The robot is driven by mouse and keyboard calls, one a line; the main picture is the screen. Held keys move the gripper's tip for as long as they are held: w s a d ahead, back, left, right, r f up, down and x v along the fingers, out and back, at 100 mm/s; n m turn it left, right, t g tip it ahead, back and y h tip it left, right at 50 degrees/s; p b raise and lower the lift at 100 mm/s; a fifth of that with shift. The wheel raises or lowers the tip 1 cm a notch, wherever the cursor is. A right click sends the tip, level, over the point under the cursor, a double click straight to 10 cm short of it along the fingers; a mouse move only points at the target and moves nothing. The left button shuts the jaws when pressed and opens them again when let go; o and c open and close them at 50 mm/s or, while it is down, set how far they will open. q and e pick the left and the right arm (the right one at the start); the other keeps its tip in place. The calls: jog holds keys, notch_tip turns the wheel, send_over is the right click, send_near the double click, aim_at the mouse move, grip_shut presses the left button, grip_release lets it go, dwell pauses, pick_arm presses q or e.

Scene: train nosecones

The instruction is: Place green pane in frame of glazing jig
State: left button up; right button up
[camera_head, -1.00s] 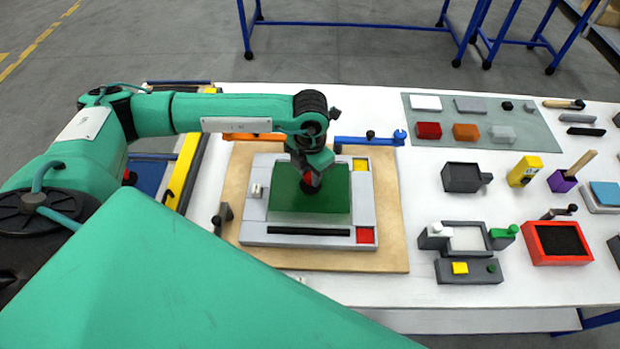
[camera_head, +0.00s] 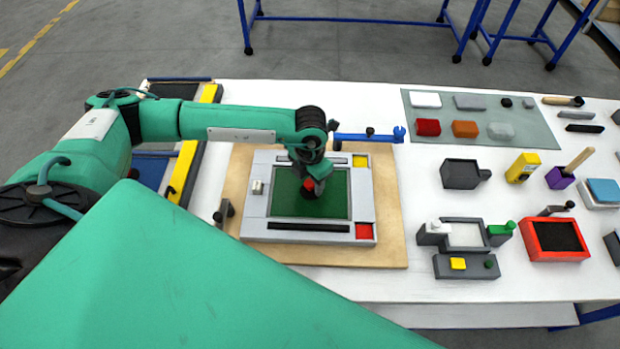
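The green pane (camera_head: 336,197) lies flat inside the frame opening of the grey glazing jig (camera_head: 363,200), with its visible edges within the frame's inner border. My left gripper (camera_head: 310,187) points down over the pane's middle, with a red part and a dark round patch at its tip. The wrist hides its fingers, so I cannot tell whether it is open or shut, or whether it still touches the pane. My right gripper is out of view.
The jig sits on a tan board (camera_head: 392,235) on the white table. A blue bar (camera_head: 365,137) lies behind it. To the right stand a grey fixture (camera_head: 465,265), a red tray (camera_head: 558,254), a dark box (camera_head: 461,173) and a mat with several blocks (camera_head: 466,128).

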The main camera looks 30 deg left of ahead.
aim_at(310, 182)
pick_arm(q)
jog(key=shift+r+p, duration=0.3)
notch_tip(310, 182, up, 12)
jog(key=b, duration=0.5)
jog(key=shift+f, duration=0.2)
